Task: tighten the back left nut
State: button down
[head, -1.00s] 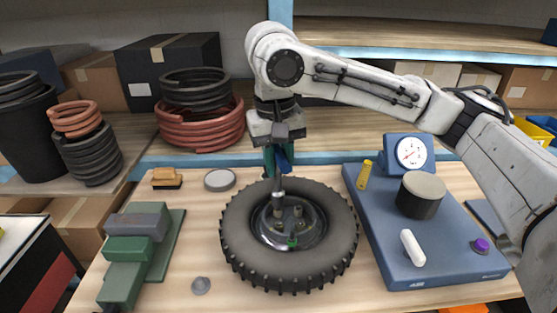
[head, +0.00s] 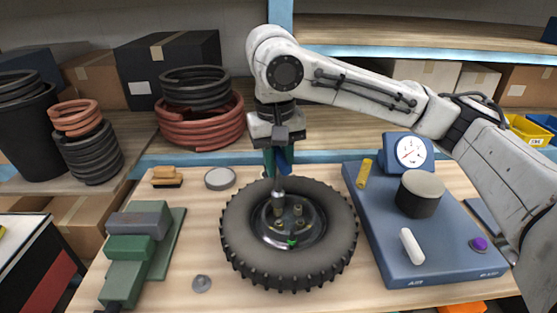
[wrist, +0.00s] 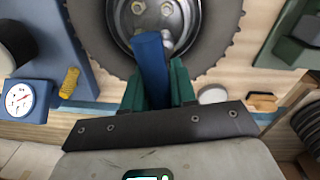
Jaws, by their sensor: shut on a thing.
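My gripper (head: 278,172) is shut on a blue-handled tool (wrist: 151,58), its green fingers on either side of the handle in the wrist view. The tool points down into the hub of the black tyre and wheel (head: 238,255). Its grey metal end (head: 279,205) is at the back left of the hub, over the back left nut, which it hides; whether it is fully seated I cannot tell. Other nuts show at the back right (head: 298,210), front right (head: 299,224) and front left (head: 279,224). A green valve piece (head: 292,244) is at the hub's front.
Right of the wheel is a blue base (head: 400,268) with a dial gauge (head: 410,152), dark cylinder (head: 419,200) and white handle (head: 411,246). A green vise (head: 130,250) stands left. A brush (head: 166,178), grey disc (head: 220,179) and small cone (head: 202,284) lie on the bench.

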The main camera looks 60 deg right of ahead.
jog(key=shift+f, duration=1.25)
dwell(1.7)
jog(key=shift+r+p, duration=0.1)
jog(key=shift+p, duration=0.3)
jog(key=shift+m+p, duration=0.7)
jog(key=shift+m+p, duration=0.7)
jog(key=shift+p, duration=0.5)
jog(key=shift+m+p, duration=0.7)
jog(key=shift+p, duration=0.4)
jog(key=shift+m+p, duration=0.8)
jog(key=shift+p, duration=0.85)
